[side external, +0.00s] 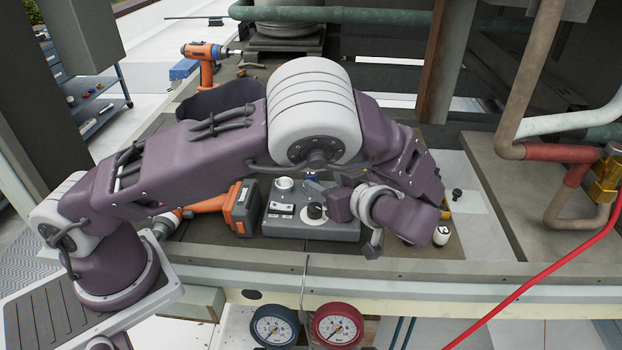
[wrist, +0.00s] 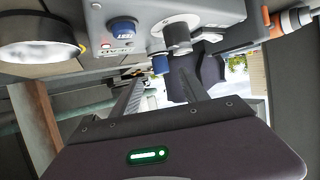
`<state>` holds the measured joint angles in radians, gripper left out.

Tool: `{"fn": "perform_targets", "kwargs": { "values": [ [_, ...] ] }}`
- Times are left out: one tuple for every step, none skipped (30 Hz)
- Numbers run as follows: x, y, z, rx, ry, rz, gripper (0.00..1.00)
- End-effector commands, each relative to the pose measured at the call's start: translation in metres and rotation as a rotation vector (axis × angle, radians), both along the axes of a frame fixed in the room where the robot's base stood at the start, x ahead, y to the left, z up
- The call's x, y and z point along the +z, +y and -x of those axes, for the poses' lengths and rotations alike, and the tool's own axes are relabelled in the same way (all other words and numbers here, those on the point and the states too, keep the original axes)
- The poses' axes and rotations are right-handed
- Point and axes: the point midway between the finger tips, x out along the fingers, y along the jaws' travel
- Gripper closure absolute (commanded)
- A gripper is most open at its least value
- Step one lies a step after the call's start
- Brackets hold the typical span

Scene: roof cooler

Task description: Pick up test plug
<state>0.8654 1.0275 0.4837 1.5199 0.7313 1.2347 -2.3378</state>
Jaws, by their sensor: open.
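A grey box (wrist: 215,14) fills the top of the wrist view. A smaller blue piece (wrist: 160,64) shows near the box's edge. My gripper (wrist: 162,86) is open, with its two fingers apart and nothing clearly between them. The lettered plug is beyond the fingertips, apart from them. In the side external view the grey box (side external: 322,231) lies on the bench, and my arm hides much of the gripper. I cannot clearly make out the lettered plug there.
An orange power tool (side external: 237,205) lies just left of the box, and an orange drill (side external: 205,54) stands behind. A red hose (side external: 540,290) and copper pipes (side external: 545,65) are at the right. Two gauges (side external: 338,325) hang in front.

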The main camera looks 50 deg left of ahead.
Motion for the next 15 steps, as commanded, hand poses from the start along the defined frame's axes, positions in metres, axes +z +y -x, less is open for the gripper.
{"fn": "perform_targets", "kwargs": {
  "values": [
    [-0.002,0.006,-0.001,0.002,-0.002,-0.005,0.48],
    [-0.004,0.009,-0.002,0.003,-0.002,-0.004,0.48],
    [-0.005,0.015,-0.002,0.005,-0.002,-0.002,0.48],
    [-0.007,0.02,-0.003,0.005,-0.002,-0.002,0.48],
    [-0.008,0.025,-0.004,0.004,-0.001,-0.001,0.48],
    [-0.009,0.032,-0.005,0.007,0.001,-0.001,0.48],
    [-0.011,0.039,-0.006,0.005,0.0,0.0,0.48],
    [-0.012,0.045,-0.006,0.007,0.001,0.0,0.48],
    [-0.015,0.051,-0.008,0.005,0.002,0.0,0.48],
    [-0.017,0.055,-0.009,0.005,0.002,0.001,0.48],
    [-0.018,0.059,-0.009,0.006,0.002,0.001,0.48],
    [-0.02,0.062,-0.01,0.004,0.001,0.001,0.48],
    [-0.021,0.063,-0.011,0.003,0.002,0.002,0.48],
    [-0.021,0.064,-0.011,0.003,0.002,0.002,0.48],
    [-0.021,0.065,-0.011,0.002,0.001,0.002,0.48]
  ]
}}
